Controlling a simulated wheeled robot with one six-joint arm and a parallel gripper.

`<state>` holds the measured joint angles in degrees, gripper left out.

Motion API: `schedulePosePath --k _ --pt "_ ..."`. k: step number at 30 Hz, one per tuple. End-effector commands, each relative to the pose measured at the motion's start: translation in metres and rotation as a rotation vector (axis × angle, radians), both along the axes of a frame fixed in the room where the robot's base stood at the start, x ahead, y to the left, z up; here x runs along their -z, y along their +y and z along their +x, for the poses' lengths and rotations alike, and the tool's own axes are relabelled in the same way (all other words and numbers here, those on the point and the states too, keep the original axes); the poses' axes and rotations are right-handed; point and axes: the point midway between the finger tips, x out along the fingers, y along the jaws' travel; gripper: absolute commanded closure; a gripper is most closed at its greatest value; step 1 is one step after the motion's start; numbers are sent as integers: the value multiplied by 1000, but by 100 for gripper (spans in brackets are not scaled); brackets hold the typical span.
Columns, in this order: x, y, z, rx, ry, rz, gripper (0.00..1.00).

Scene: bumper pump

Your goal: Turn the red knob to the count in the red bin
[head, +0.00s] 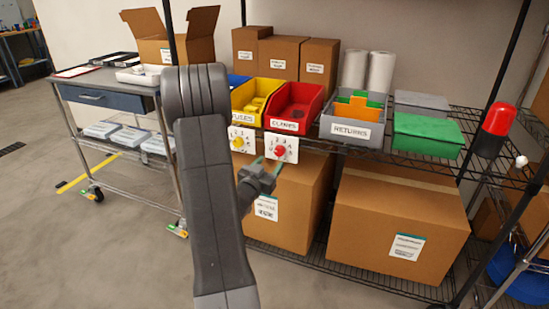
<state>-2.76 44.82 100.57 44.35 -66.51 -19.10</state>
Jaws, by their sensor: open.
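The red knob (280,151) sits on a white dial plate (291,143) with printed marks, below the red bin. The marks are too small to read surely, and I cannot tell which one the knob points to. The red bin (308,92), labelled CLAMPS, stands on the shelf and holds a few red pieces; their exact count is unclear.
A yellow bin (242,92) with a yellow knob (239,143) is just left. A grey RETURNS bin (340,128) and green box (427,136) stand right. Large cartons (399,215) fill the shelf below. A cart (105,96) stands left, with open floor before it.

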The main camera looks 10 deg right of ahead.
Motion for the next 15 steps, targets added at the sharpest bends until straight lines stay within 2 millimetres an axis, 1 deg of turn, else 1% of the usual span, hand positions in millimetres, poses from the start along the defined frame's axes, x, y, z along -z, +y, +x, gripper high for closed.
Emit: schedulePosePath --k 1,3,7,12,15 --pt "0 9 -10 -4 3 -1 45" --pt "0 18 -23 -3 2 -1 45" --pt "2 33 -42 -3 1 0 45" --pt "3 45 -58 -1 1 -1 45" --pt "3 47 -62 0 -1 -1 45"
